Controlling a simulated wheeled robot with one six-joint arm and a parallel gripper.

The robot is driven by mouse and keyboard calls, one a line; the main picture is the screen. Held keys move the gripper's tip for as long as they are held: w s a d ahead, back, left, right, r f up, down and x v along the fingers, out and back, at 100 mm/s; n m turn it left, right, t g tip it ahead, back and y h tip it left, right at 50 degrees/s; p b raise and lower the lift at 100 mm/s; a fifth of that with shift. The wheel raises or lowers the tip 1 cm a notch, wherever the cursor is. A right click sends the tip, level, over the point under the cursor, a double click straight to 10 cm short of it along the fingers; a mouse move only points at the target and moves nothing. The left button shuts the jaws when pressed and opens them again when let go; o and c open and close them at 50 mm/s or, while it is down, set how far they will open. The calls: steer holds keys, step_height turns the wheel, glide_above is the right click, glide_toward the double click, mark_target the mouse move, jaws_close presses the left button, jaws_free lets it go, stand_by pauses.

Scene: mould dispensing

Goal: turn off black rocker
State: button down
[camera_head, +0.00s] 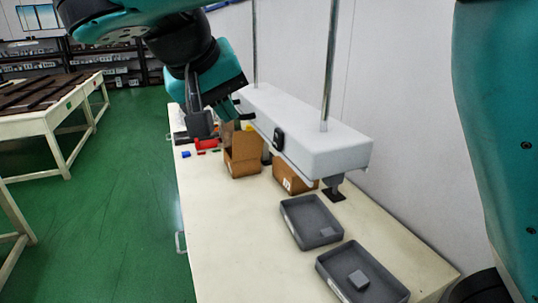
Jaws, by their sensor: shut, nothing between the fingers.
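The black rocker (278,139) sits on the long front face of a white box-shaped housing (325,150), which hangs on metal rods above the bench. My gripper (243,116) is shut and empty. Its dark tips are close to the housing's front face, to the left of the rocker and a little higher in the picture. A gap shows between the tips and the rocker. I cannot tell whether the tips touch the housing, nor which way the rocker is tilted.
Cardboard boxes (243,160) stand on the cream bench (225,225) below the housing. Two grey trays (290,222) lie nearer, each with a small grey block. Small red, blue and green pieces lie at the far left. A wall runs behind; green floor is open at left.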

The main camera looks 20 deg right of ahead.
mark_target(278, 140)
steer(key=shift+f, duration=0.1)
stand_by(0.3)
steer(key=w+d+f+b, duration=0.2)
steer(key=w+d+f, duration=0.1)
steer(key=d+f, duration=0.5)
steer(key=shift+w+d+f, duration=0.2)
steer(key=shift+w+f, duration=0.05)
steer(key=shift+f, duration=0.05)
steer(key=shift+p, duration=0.3)
